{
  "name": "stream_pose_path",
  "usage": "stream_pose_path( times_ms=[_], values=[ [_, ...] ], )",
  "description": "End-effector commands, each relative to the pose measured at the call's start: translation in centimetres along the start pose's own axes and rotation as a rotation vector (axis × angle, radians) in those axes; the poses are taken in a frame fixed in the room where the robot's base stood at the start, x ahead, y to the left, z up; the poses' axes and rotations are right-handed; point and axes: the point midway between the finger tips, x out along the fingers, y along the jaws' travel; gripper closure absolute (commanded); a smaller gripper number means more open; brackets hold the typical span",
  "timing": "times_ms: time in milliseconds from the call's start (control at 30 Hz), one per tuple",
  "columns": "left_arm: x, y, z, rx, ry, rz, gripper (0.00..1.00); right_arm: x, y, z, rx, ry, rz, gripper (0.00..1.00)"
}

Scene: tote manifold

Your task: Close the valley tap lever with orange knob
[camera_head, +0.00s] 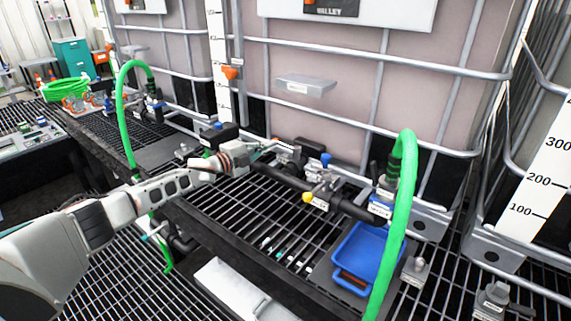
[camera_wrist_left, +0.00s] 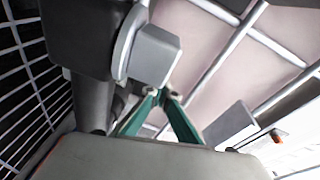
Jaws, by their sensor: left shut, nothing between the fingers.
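The tote (camera_head: 430,75) with a partly cut-off sign (camera_head: 330,10) that seems to read "VALLEY" stands at the back. A dark pipe manifold (camera_head: 275,178) runs along its foot, with a blue-knobbed lever (camera_head: 325,160) and a yellow-knobbed lever (camera_head: 307,197). I cannot make out an orange-knobbed lever; my left gripper hides part of the pipework. My left gripper (camera_head: 272,146) is at the manifold's left end, shut and empty. In the left wrist view its green fingers (camera_wrist_left: 172,95) meet close to a grey block (camera_wrist_left: 157,55); contact cannot be told. My right gripper is not in view.
A green hose (camera_head: 405,200) arches at the right, beside a blue tray (camera_head: 362,258) on the grating. Another green hose (camera_head: 122,120) stands at the left. Cage bars (camera_head: 400,63) and a level gauge with an orange marker (camera_head: 230,72) are behind my gripper.

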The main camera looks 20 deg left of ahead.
Motion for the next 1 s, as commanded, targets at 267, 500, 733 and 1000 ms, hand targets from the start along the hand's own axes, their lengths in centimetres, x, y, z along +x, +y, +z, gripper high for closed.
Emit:
stream_pose_path(
  times_ms=[267,500,733,1000],
  values=[
    [0.4,-1.7,0.4,0.002,-0.013,-0.022,1.00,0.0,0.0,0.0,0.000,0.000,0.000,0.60],
    [0.1,-1.6,0.3,0.000,-0.012,-0.021,1.00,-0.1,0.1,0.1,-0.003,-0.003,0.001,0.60],
    [-2.7,-1.5,0.2,0.003,-0.010,-0.019,1.00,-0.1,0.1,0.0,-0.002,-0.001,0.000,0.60],
    [-8.2,-0.8,-0.1,0.003,-0.005,-0.011,1.00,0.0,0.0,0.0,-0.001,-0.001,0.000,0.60]
  ],
)
